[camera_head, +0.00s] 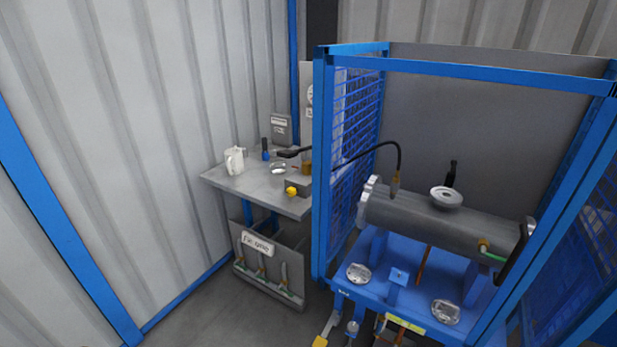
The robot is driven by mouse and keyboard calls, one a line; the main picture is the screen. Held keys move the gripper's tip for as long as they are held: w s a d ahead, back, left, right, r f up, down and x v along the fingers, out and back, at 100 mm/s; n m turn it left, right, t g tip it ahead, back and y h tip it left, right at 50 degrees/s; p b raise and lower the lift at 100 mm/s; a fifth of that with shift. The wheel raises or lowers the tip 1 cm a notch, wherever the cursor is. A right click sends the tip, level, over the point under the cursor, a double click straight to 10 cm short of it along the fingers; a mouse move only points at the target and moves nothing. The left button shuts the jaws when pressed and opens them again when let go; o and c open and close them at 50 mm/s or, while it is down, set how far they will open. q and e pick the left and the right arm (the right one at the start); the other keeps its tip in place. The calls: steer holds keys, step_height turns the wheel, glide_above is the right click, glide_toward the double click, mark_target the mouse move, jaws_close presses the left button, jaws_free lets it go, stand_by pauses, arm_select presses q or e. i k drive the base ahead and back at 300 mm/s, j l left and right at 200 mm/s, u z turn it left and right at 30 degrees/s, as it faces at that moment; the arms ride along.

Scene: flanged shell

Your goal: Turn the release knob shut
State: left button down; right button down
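A small yellow knob (291,190) sits on the front of a grey block (300,184) near the front edge of the metal bench. It looks like the release knob, but its turn position is too small to tell. A black bar like a handle (290,153) lies above the block. A grey flanged shell (430,216) lies on a blue stand inside the blue-framed cage, with a black hose (398,155) running to a brass fitting on it. Neither of my grippers can be made out in the view.
The bench (230,178) also bears a white jug (235,160), a small dish (278,168) and a blue bottle (265,150). A grey rack (272,265) stands below. The cage's blue post (322,170) rises right beside the block. Floor to the left is clear.

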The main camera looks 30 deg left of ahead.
mark_target(291, 192)
steer(key=i+j+u, duration=0.15)
steer(key=j, duration=0.3)
steer(key=i+j+u, duration=0.15)
steer(key=j, duration=0.25)
steer(key=i+j+u, duration=0.1)
steer(key=j, duration=0.35)
steer(key=i+j+u, duration=0.15)
steer(key=j, duration=0.25)
steer(key=i+j+u, duration=0.15)
steer(key=j, duration=0.2)
